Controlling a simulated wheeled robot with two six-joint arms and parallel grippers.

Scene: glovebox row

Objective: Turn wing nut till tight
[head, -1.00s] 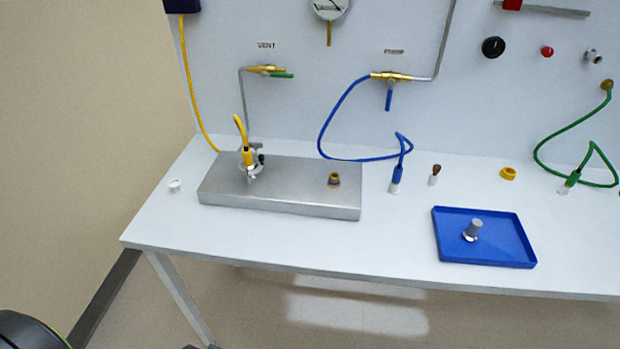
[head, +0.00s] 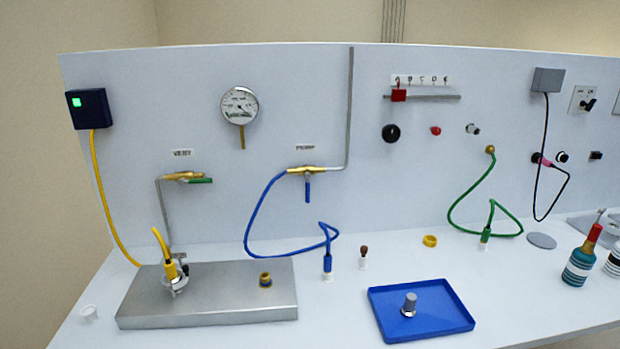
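A metal block (head: 215,308) sits on the left of the white bench. On its left part a round metal fitting with a clamp (head: 176,287) stands upright, with a yellow plug (head: 171,271) on top. A small dark piece (head: 185,268) sticks up at the clamp's right side; it may be the wing nut, but it is too small to tell. A brass-coloured port with a dark centre (head: 265,280) is on the block's right part. Neither of my grippers is in the head view, and nothing of mine touches the clamp.
A blue tray (head: 446,331) holds a grey metal fitting (head: 409,304). A blue hose (head: 250,220), a green hose (head: 462,198) and bottles (head: 579,267) stand farther right. The bench front is clear between block and tray.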

